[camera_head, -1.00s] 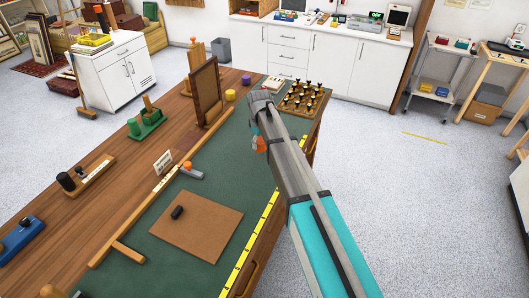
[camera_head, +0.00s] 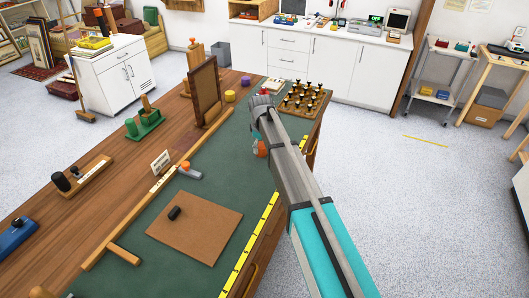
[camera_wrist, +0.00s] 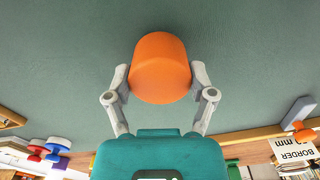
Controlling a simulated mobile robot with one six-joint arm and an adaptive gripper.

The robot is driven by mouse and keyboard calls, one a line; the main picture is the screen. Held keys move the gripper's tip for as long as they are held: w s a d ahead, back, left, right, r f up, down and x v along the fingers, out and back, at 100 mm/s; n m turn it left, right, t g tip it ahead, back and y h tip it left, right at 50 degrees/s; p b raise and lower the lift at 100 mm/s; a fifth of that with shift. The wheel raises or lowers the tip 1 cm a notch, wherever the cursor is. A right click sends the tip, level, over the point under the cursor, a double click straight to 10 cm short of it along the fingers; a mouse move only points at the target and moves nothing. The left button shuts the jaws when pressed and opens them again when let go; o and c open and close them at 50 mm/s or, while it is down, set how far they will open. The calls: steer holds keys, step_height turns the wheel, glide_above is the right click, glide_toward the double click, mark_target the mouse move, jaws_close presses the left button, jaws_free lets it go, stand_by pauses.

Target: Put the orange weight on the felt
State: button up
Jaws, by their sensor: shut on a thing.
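The orange weight (camera_wrist: 160,68) is a short, smooth cylinder held between the two grey fingers of my gripper (camera_wrist: 158,83) in the wrist view. In the head view my gripper (camera_head: 257,149) hangs over the right part of the bench, and only a small part of the orange weight (camera_head: 261,149) shows beside my arm. The green, cloth-like sheet (camera_head: 220,165), which appears to be the felt, covers the bench's right side and lies under the weight. I cannot tell whether the weight touches it.
A brown square board (camera_head: 195,230) with a small black block (camera_head: 174,212) lies on the green sheet. A grey tool with an orange knob (camera_head: 188,170) is beside the wooden rail (camera_head: 160,190). A rack of dark pegs (camera_head: 303,99) stands at the far end. Green surface between is clear.

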mark_target(262, 145)
steer(key=shift+f, duration=0.5)
steer(key=shift+f+b, duration=0.15)
steer(key=shift+b, duration=0.25)
steer(key=o, duration=1.3)
steer(key=shift+c, duration=0.2)
steer(key=shift+r, duration=0.25)
step_height(262, 145, up, 12)
steer(key=p, duration=1.2)
steer(key=shift+d, duration=0.1)
